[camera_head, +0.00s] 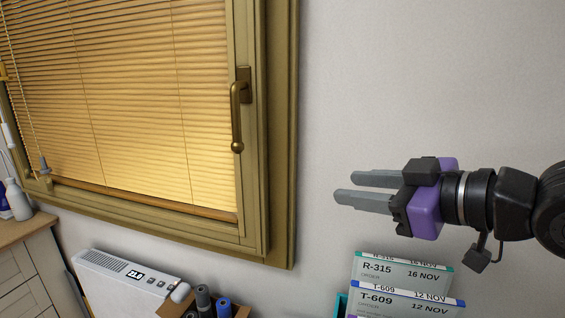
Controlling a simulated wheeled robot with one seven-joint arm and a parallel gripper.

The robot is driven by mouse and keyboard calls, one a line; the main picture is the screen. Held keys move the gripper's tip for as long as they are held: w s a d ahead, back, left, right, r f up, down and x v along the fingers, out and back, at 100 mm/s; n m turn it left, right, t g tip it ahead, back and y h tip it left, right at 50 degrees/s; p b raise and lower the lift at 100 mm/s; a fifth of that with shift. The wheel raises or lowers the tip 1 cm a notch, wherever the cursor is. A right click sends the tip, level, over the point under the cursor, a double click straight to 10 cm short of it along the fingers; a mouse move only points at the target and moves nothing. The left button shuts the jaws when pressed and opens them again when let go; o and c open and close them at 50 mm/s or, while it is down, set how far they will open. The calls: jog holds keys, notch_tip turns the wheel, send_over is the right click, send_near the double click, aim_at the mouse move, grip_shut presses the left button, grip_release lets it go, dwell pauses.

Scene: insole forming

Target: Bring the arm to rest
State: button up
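My gripper (343,187) is at the right of the head view, held up in front of the bare wall and pointing left. Its two grey fingers are apart with a gap between them, and nothing is between them. The purple and black gripper body (428,205) joins my black arm, which runs out of the picture at the right edge. The gripper appears above the order cards and touches nothing that I can see.
Order cards (400,272) marked R-315 and T-609 stand below the gripper. A window (281,130) with closed blinds and a brass handle (237,115) is at left. A white device (125,277), dark and blue rolls (222,307) and a cabinet (35,265) are low at left.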

jog(key=s+d+r+m+t, duration=0.1)
jog(key=d+r+m+t, duration=0.35)
jog(key=m+t, duration=0.45)
jog(key=s+d+f+m+t+h, duration=0.2)
jog(key=s+d+f+m+h, duration=0.15)
jog(key=f+h, duration=0.25)
jog(key=s+d+f+m+t+h, duration=0.1)
jog(key=s+d+f+m+h, duration=0.25)
jog(key=f+m+h, duration=0.2)
jog(key=s+a+f+n+g+y, duration=0.1)
jog(key=s+f+n+g, duration=0.2)
jog(key=s+f, duration=1)
jog(key=s+a+f+n+g, duration=0.2)
jog(key=s+f+g, duration=0.3)
jog(key=s+f, duration=0.7)
jog(key=s+n, duration=0.1)
jog(key=s, duration=0.6)
jog(key=shift+s+a+f+g+y, duration=0.15)
jog(key=shift+s+f+g+y, duration=0.1)
jog(key=shift+f+g+y, duration=0.1)
